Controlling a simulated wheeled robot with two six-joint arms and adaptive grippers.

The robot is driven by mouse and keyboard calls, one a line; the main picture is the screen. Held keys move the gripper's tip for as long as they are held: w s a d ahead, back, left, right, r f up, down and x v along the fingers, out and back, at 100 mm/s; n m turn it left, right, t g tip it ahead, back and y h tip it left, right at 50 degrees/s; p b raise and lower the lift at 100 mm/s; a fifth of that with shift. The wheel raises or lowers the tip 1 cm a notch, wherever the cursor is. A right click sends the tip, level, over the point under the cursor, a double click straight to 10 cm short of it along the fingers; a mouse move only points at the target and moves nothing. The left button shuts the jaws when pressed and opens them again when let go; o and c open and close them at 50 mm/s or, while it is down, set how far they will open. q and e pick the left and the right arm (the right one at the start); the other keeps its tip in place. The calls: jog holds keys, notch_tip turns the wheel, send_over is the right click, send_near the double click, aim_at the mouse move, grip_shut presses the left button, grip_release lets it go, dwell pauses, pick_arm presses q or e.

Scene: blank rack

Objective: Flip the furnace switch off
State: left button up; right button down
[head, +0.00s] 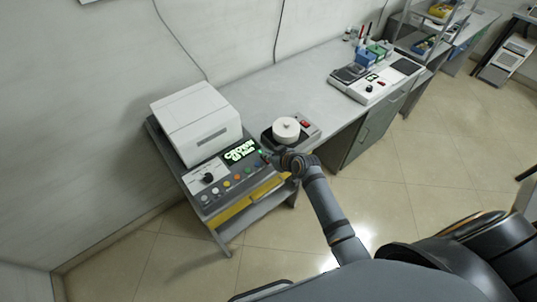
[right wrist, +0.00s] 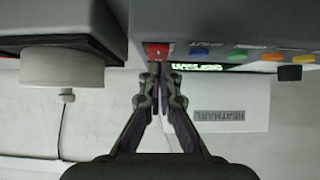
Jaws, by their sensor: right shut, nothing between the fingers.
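The furnace is a white box (head: 197,120) on a grey control panel (head: 208,198) with a lit green display (head: 241,153), a black knob (head: 208,178) and coloured buttons. In the right wrist view the white box (right wrist: 232,117) carries a HEATMARL label, and a red switch (right wrist: 158,51) sits at the panel's end beside the display (right wrist: 197,67). My right gripper (head: 268,156) is at the panel's right end. In the wrist view its closed, empty fingertips (right wrist: 157,72) are just below the red switch; I cannot tell whether they touch it. My left gripper is not in view.
A device with a white round piece (head: 286,130) and its own red switch (head: 305,124) stands close to the right of my right gripper. The grey bench (head: 290,88) is clear behind it. Another instrument (head: 370,89) stands further right.

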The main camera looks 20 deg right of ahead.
jog(key=shift+f, duration=0.15)
jog(key=shift+w+f, duration=0.15)
jog(key=shift+f, duration=0.1)
jog(key=shift+r, duration=0.1)
jog(key=shift+a, duration=0.1)
jog(key=shift+w+a+r, duration=0.2)
jog(key=shift+w+a, duration=0.05)
jog(key=shift+w, duration=0.45)
